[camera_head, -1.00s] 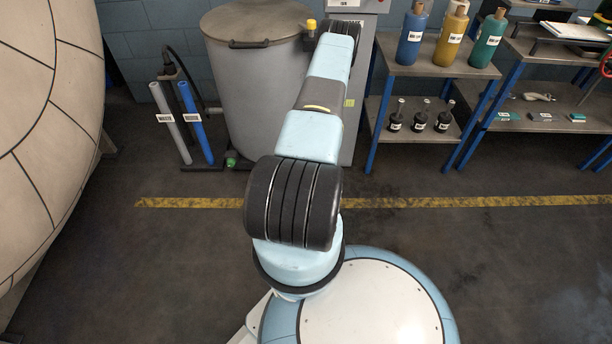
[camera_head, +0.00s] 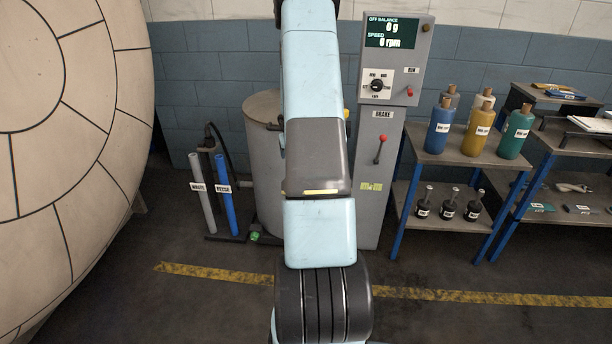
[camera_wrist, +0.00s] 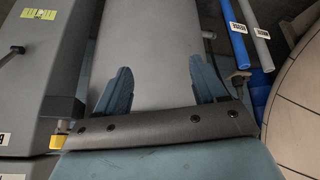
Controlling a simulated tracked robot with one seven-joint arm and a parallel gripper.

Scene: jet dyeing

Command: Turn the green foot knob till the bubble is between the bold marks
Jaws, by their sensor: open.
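The green foot knob (camera_head: 254,237) is a small green spot low at the floor, at the foot of the grey drum (camera_head: 262,150) in the head view. It does not show in the wrist view. No bubble or bold marks can be made out in either view. My gripper (camera_wrist: 160,78) is open and empty in the wrist view, its two blue fingers spread in front of the grey drum. In the head view my gripper is hidden behind my raised arm.
A blue pipe (camera_head: 226,195) and a white pipe (camera_head: 201,193) stand left of the drum. A grey control column (camera_head: 372,215) with a brake lever (camera_head: 380,150) is to its right. Shelves with bottles (camera_head: 470,155) stand further right. Floor around the yellow line is clear.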

